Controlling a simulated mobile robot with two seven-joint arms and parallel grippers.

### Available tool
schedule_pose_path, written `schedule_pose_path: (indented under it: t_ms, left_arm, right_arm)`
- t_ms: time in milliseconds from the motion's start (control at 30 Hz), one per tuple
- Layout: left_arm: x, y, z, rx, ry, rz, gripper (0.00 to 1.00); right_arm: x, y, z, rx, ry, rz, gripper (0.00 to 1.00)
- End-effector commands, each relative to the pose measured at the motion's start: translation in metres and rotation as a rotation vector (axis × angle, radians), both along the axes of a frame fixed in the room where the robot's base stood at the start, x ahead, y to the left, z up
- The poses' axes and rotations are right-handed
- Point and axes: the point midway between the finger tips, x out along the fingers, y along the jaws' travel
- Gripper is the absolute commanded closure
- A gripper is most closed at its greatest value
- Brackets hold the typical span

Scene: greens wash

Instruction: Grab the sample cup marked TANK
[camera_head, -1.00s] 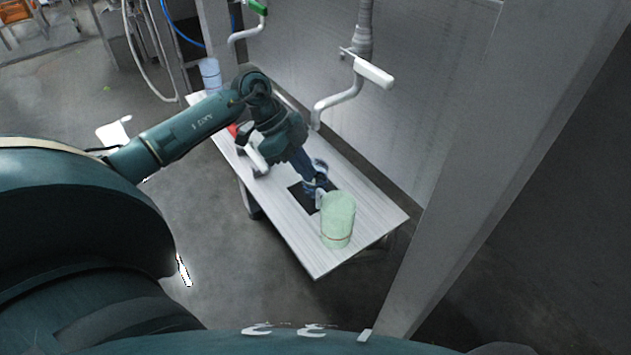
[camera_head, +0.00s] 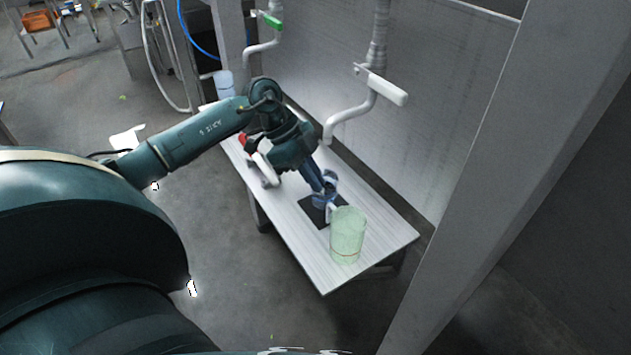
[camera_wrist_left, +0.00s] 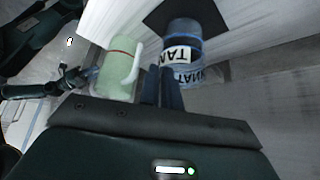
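The blue see-through sample cup (camera_wrist_left: 184,32) stands on a dark mat in the left wrist view. Its white label (camera_wrist_left: 177,55) shows part of the word TANK, and more TANK lettering shows lower down. In the head view the cup (camera_head: 330,184) is small and partly covered by my left gripper (camera_head: 322,186). In the left wrist view the dark fingers of my left gripper (camera_wrist_left: 163,72) are close together and overlap the cup's left side. I cannot tell whether they grip it. A dark jointed arm (camera_wrist_left: 45,85) at the left looks like my right one; its finger state is too small to read.
A pale green jug (camera_head: 347,236) with a handle stands close beside the cup, near the table's front end. The dark mat (camera_head: 311,210) lies on the pale table (camera_head: 395,232). A white-handled pipe (camera_head: 385,88) hangs by the wall. A grey post (camera_head: 470,160) rises at right.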

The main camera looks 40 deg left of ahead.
Motion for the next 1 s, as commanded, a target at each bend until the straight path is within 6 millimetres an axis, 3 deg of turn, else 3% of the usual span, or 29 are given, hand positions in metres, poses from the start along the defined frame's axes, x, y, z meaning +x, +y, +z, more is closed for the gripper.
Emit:
schedule_pose_path:
  t_ms: [533,1000]
  left_arm:
    - [0.000,0.000,0.059,0.002,-0.003,0.000,1.00]
    - [-0.056,0.023,0.054,0.007,0.005,-0.001,1.00]
  right_arm:
    - [0.004,0.005,0.001,0.011,-0.020,0.007,0.58]
    - [-0.001,0.010,-0.009,0.017,-0.029,0.026,0.58]
